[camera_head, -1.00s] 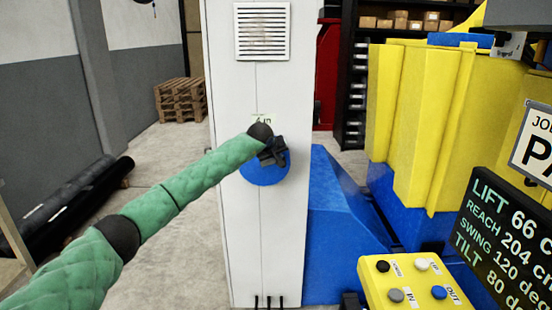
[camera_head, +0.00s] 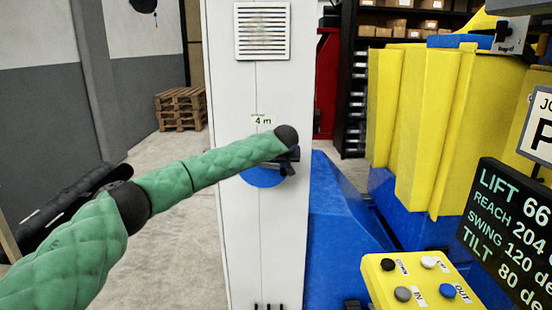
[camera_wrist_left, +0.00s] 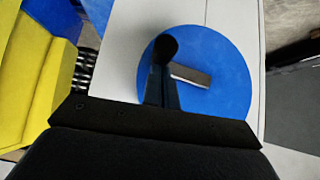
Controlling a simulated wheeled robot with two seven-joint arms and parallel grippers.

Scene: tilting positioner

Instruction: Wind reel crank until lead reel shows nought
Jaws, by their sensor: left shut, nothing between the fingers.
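The lead reel is a blue disc (camera_head: 262,177) on the front of a tall white cabinet. A small readout (camera_head: 263,121) above it shows "4 m". My left gripper (camera_head: 290,157) is in front of the disc's upper right part and hides some of it. In the left wrist view the disc (camera_wrist_left: 228,62) carries a short grey crank bar (camera_wrist_left: 192,75) with a dark round knob (camera_wrist_left: 168,46) by its end. My shut left fingers (camera_wrist_left: 163,85) are right at the knob; I cannot tell whether they touch it. My right gripper is not in view.
A yellow button box (camera_head: 420,283) and a black display (camera_head: 505,235) reading lift, reach, swing and tilt stand at the lower right. Yellow and blue machinery (camera_head: 415,130) fills the right. A wooden pallet stack (camera_head: 181,107) is at the back left.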

